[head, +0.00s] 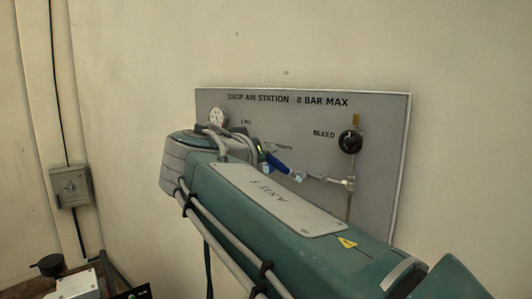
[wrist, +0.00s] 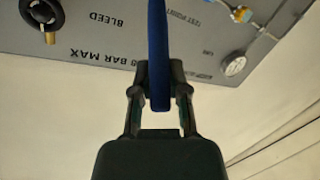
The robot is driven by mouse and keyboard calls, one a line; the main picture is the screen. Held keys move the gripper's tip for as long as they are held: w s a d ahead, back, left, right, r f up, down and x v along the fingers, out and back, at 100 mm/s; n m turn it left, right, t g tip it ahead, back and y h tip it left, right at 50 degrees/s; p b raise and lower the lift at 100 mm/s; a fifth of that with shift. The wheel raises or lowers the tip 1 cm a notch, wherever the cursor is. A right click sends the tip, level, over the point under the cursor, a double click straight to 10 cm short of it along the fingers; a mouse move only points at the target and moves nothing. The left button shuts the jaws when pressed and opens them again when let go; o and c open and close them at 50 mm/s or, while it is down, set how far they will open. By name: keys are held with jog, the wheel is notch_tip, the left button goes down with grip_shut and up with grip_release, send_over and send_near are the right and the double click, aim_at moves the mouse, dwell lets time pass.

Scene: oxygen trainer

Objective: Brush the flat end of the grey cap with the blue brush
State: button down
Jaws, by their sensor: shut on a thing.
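In the wrist view, my gripper (wrist: 160,80) is shut on the blue brush (wrist: 158,45). Only its long dark blue handle shows, running up out of the top of the picture. The bristle end is out of view. In the head view, my gripper is hidden behind my arm, which covers the lower middle of the panel. I cannot make out the grey cap for certain in either view. Silver fittings (head: 297,176) show on the panel in the head view, beside a blue piece (head: 280,163) that I cannot identify for sure.
The grey air station panel (head: 300,115) stands at the wall, with a round gauge (head: 217,116) and a black bleed knob (head: 350,141). The wrist view shows this panel (wrist: 110,30) upside down. A grey wall box (head: 71,187) is at left, with dark clutter below.

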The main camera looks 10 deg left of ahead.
jog(key=shift+s+d, duration=0.15)
jog(key=shift+w+a, duration=0.3)
jog(key=shift+a, duration=0.2)
jog(key=shift+s+a, duration=0.45)
jog(key=shift+s, duration=0.45)
jog(key=shift+s+a, duration=0.45)
jog(key=shift+s, duration=0.4)
jog(key=shift+s+a, duration=0.45)
jog(key=shift+s, duration=0.45)
